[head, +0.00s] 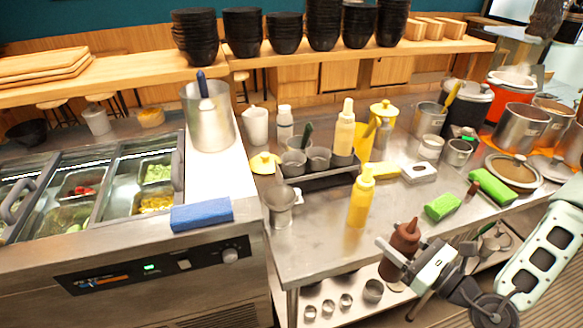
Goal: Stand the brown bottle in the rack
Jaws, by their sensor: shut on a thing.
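The brown bottle (397,258) is held roughly upright, nozzle up, at the front right of the steel counter. My gripper (408,262) is shut around its body, which is partly hidden by the fingers. The dark rack (318,180) stands on the counter to the left and farther back. It holds small grey cups (293,163) at its left and middle and a pale yellow bottle (344,130) toward its right end. The bottle in my gripper is apart from the rack.
A yellow bottle (361,198) stands on the counter between my gripper and the rack. A metal container (281,205) stands at the rack's front left. Green sponges (443,206) lie to the right. Pots (516,128) crowd the back right. The counter's front middle is clear.

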